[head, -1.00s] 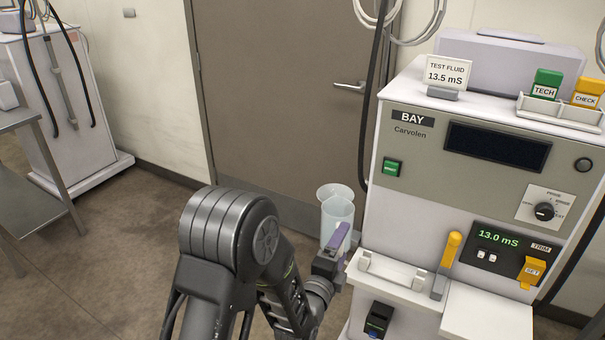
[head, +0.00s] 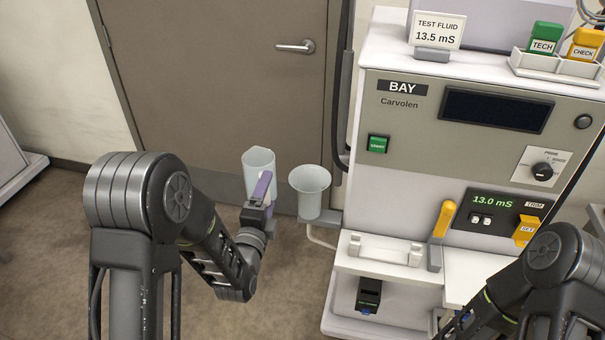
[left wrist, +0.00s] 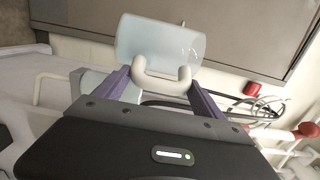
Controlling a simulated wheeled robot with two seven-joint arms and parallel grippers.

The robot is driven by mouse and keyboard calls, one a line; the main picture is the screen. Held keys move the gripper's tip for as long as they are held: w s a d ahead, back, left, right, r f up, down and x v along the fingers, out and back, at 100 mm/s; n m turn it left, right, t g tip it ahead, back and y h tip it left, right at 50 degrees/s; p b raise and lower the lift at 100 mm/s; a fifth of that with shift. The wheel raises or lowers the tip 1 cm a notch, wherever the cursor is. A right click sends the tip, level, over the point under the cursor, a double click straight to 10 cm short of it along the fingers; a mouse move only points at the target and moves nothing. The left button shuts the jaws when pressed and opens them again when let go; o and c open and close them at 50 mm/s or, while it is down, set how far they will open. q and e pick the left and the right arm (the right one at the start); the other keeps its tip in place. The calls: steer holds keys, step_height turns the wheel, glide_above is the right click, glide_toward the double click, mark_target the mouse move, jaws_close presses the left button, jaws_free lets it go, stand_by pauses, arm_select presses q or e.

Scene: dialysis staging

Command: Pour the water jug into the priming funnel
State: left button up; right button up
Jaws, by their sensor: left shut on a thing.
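The water jug (head: 259,164) is a clear, pale blue vessel, held roughly upright in the air in the head view. My left gripper (head: 260,192), with purple fingers, is shut on its handle. The left wrist view shows the jug (left wrist: 160,38) and its white handle (left wrist: 163,82) between the fingers. The priming funnel (head: 311,188) is a pale translucent cone on a grey bracket at the machine's left side. It stands just right of the jug, with a small gap between them in the picture. The water level is not clear. My right gripper is not in view.
The white BAY machine (head: 430,150) stands at the right, with a ledge and white holder (head: 384,250) low in front. A yellow-handled lever (head: 444,218) rises beside it. A brown door (head: 215,80) is behind. My right arm shows at lower right.

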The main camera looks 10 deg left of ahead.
mark_target(274, 170)
arm_select(q)
steer(key=shift+w, duration=0.1)
steer(key=shift+w+r+b, duration=0.1)
steer(key=shift+w+b, duration=0.1)
steer(key=shift+b, duration=0.2)
steer(key=r+h+b, duration=0.1)
steer(key=w+r+m+h+b, duration=0.2)
steer(key=b, duration=0.1)
steer(key=shift+w+a+r, duration=0.25)
steer(key=shift+a, duration=0.1)
steer(key=d+r+m+h, duration=0.1)
steer(key=d+m+g+h+b, duration=0.1)
steer(key=h, duration=0.1)
steer(key=shift+w+r, duration=0.1)
steer(key=shift+r, duration=0.3)
steer(key=shift+d+r+m+g+h+b, duration=0.15)
steer(key=shift+d+m+g+h+b, duration=0.2)
steer(key=shift+d+h, duration=0.35)
